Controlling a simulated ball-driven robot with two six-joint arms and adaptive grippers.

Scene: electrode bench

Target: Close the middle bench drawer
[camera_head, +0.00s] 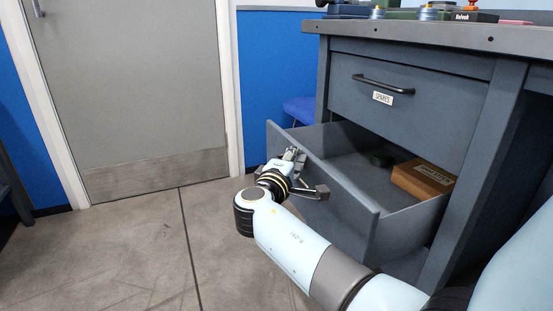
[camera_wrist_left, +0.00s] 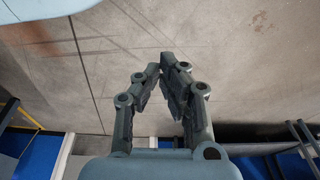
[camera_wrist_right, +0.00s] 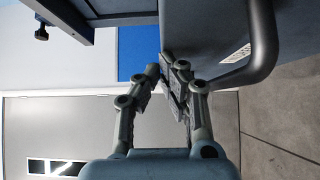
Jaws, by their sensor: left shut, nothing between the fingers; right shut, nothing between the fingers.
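The middle bench drawer (camera_head: 345,212) is pulled well out below the closed top drawer in the head view. Its grey front faces the lower left. My right gripper (camera_head: 293,154) is at the drawer front's upper edge, toward its far end; whether it touches cannot be told. In the right wrist view my right fingers (camera_wrist_right: 166,68) are together and empty, beside a grey drawer front (camera_wrist_right: 205,25) with a dark bar handle (camera_wrist_right: 263,40). My left gripper (camera_wrist_left: 170,70) shows only in the left wrist view, shut and empty above the floor.
Several items stand on the bench top (camera_head: 420,34). Open floor (camera_head: 140,250) lies left, before a grey door (camera_head: 135,90).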

